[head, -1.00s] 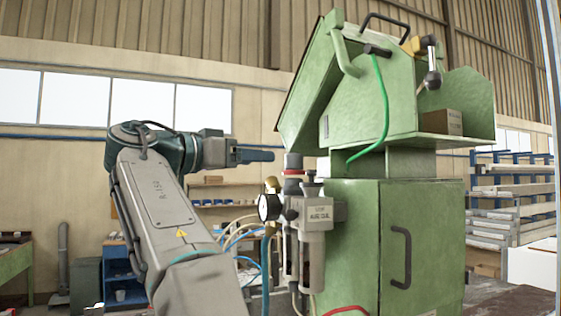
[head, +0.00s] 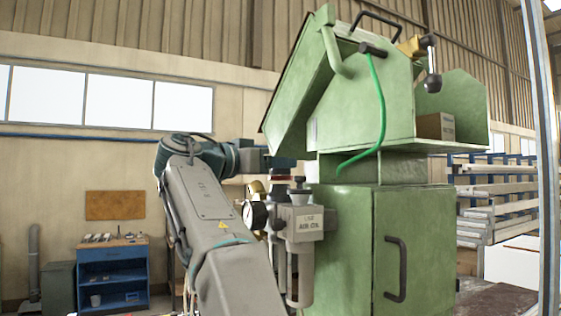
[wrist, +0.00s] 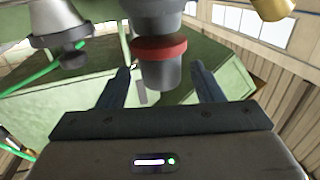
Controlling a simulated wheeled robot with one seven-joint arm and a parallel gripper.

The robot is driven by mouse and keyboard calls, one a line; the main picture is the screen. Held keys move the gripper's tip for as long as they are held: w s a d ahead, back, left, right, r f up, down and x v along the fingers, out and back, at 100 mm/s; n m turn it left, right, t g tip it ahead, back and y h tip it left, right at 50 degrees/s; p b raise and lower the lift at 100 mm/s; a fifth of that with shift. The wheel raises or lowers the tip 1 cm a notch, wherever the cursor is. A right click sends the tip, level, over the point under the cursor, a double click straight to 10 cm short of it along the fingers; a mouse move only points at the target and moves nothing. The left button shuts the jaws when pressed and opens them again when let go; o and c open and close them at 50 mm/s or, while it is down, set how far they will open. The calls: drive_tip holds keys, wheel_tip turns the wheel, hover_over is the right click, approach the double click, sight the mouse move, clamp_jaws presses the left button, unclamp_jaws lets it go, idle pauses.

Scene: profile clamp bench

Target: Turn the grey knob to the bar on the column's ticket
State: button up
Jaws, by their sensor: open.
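The grey knob (wrist: 160,72) is a short cylinder beside a red ring (wrist: 160,48) in the wrist view, which looks upside down. My gripper (wrist: 160,69) is open, with one finger on each side of the knob and a visible gap on both sides. In the head view my gripper (head: 283,162) is at the top of the air unit and hides most of the knob; the red ring (head: 282,178) shows just below it. I cannot make out a ticket with a bar on the column; a small pale plate (head: 313,131) sits on the green housing.
The air unit has a pressure gauge (head: 256,215), a printed label plate (head: 310,222) and a second, dark-topped part (head: 299,182) close beside the knob. The green housing (head: 355,110) overhangs to the right. A green cabinet (head: 415,250) stands below. A blue workbench (head: 112,275) is far left.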

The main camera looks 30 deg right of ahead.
drive_tip(key=shift+x, duration=1.2)
drive_tip(key=c, duration=1)
drive_tip(key=shift+o, duration=0.2)
drive_tip(key=shift+f+n+t+y+b, duration=0.3)
drive_tip(key=shift+n+t+b, duration=0.2)
drive_tip(key=shift+t+b, duration=0.15)
drive_tip(key=shift+r+n+t, duration=0.15)
drive_tip(key=shift+n+t, duration=0.15)
drive_tip(key=shift+t, duration=0.25)
drive_tip(key=shift+r, duration=0.1)
drive_tip(key=o, duration=1)
drive_tip(key=shift+c, duration=0.2)
